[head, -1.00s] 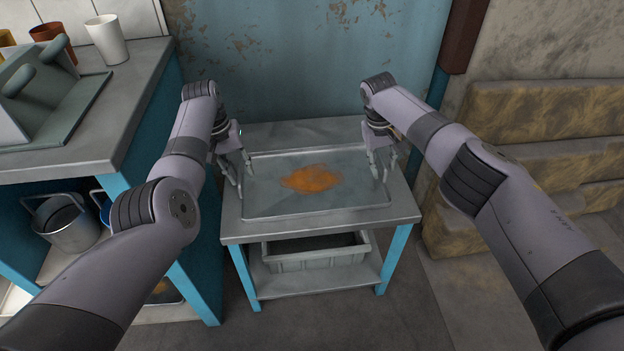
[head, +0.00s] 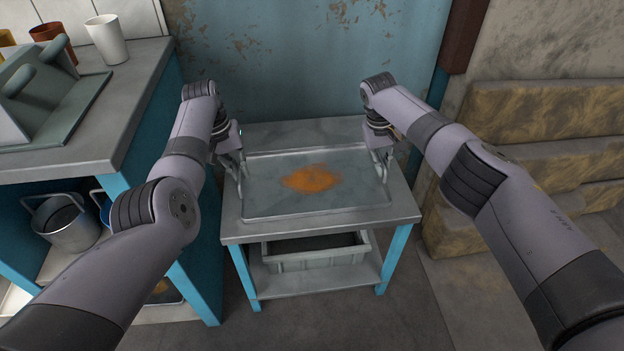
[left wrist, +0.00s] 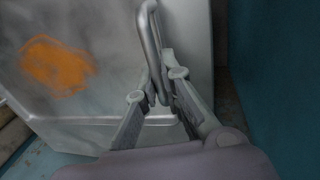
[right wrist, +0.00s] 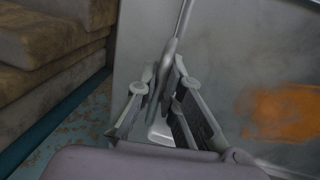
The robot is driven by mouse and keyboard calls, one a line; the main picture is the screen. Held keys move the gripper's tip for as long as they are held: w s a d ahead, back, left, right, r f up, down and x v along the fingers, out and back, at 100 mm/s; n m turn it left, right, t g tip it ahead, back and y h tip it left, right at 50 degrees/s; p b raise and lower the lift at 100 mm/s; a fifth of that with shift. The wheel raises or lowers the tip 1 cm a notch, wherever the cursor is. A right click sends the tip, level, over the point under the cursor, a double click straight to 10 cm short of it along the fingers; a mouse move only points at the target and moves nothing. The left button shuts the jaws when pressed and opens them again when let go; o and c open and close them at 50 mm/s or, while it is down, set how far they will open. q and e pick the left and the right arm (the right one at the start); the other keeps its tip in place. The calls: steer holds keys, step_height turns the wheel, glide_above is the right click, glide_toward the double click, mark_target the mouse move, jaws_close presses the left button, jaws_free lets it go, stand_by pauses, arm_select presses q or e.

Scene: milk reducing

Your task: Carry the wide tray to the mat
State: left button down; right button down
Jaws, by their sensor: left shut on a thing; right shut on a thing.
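The wide tray (head: 275,203) is a shallow grey metal tray with an orange stain (head: 311,178) in its middle. It lies flat on a small metal-topped table (head: 360,228). My left gripper (head: 240,172) is shut on the tray's left handle, a metal bar (left wrist: 151,38) that stands between the fingers in the left wrist view. My right gripper (head: 384,166) is shut on the right handle (right wrist: 178,38), seen between the fingers in the right wrist view. I cannot make out a mat in any view.
A grey bin (head: 315,257) sits on the table's lower shelf. A counter (head: 130,100) with cups and a grey rack stands at the left, with a metal bucket (head: 68,228) below. A blue wall is close behind the table. Stacked brownish blocks (head: 540,115) stand at the right.

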arm_select(q)
steer(key=shift+w+r, duration=0.1)
steer(key=shift+r, duration=0.1)
arm_select(e)
steer(key=shift+w+r, duration=0.1)
steer(key=shift+r, duration=0.05)
